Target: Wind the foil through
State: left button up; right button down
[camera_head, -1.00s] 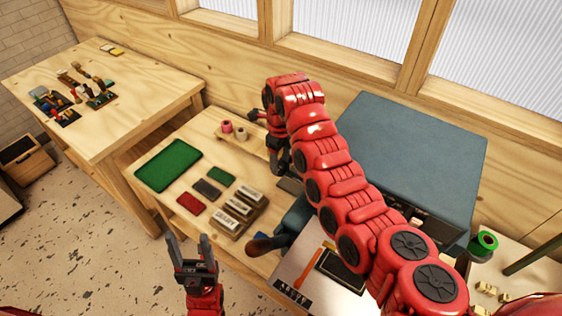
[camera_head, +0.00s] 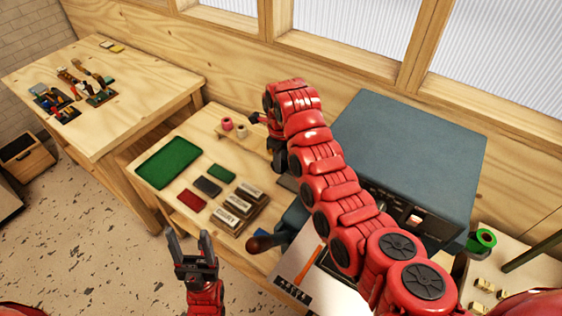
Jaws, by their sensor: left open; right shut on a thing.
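My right arm reaches across the front of the blue-grey machine (camera_head: 405,150). Its gripper (camera_head: 277,155) points down by the machine's left side and is shut; its fingertips and what they hold are hidden behind the arm. A pink roll (camera_head: 227,124) and a pale roll (camera_head: 241,131) stand on a small wooden rack left of it. A green roll (camera_head: 481,241) stands at the right of the machine. My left gripper (camera_head: 192,240) is open and empty, fingers up, in front of the table's front edge. No foil strip can be made out.
A green mat (camera_head: 169,161), small coloured pads (camera_head: 208,187) and lettered blocks (camera_head: 232,213) lie on the table. Brass pieces (camera_head: 481,286) lie at the right. A second table (camera_head: 130,105) stands at the left.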

jog(key=shift+d, duration=0.1)
jog(key=shift+s+f+t+y, duration=0.15)
jog(key=shift+f+t+y, duration=0.05)
jog(key=shift+t+y, duration=0.25)
jog(key=shift+d+t+y, duration=0.1)
jog(key=shift+t+y, duration=0.15)
jog(key=shift+y, duration=0.4)
jog(key=shift+r, duration=0.1)
jog(key=c, duration=0.6)
grip_release()
jog(key=shift+c, duration=0.2)
jog(key=shift+d+r, duration=0.1)
